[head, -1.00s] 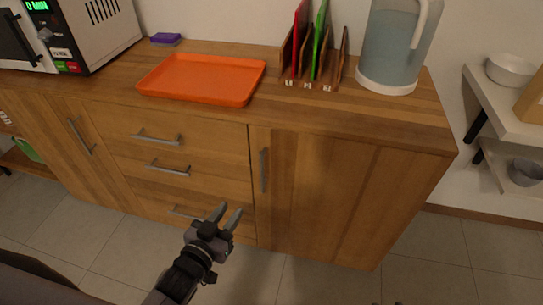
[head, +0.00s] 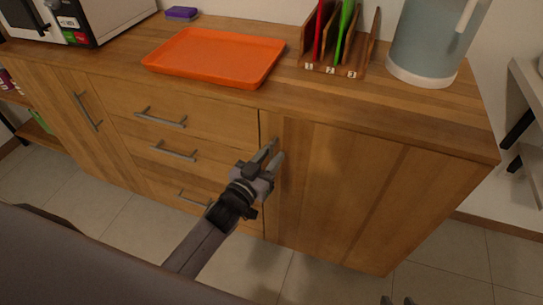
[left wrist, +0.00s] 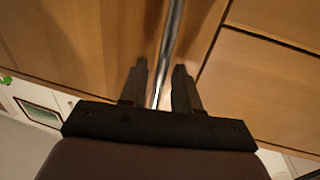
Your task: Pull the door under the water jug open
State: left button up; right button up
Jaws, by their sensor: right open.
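The wooden door (head: 345,190) under the water jug (head: 425,45) is shut, flush with the cabinet front. Its upright metal handle is mostly hidden behind my left gripper (head: 273,152) in the head view. In the left wrist view the handle bar (left wrist: 173,35) runs down between the two fingers of my left gripper (left wrist: 160,72). These fingers stand apart on either side of the bar, and I see no clear grip on it. My right gripper (head: 397,300) shows only its open fingertips at the bottom edge, over the floor, away from the cabinet.
Drawers with bar handles (head: 175,153) lie left of the door. On the counter are an orange tray (head: 215,57), a rack (head: 335,69) with red and green boards, a purple sponge (head: 181,13) and a microwave (head: 97,20). The floor before the door is clear.

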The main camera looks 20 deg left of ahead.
pick_arm(q)
jog(key=shift+w+d, duration=0.1)
jog(key=shift+w, duration=0.35)
grip_shut()
jog(key=shift+s, duration=0.2)
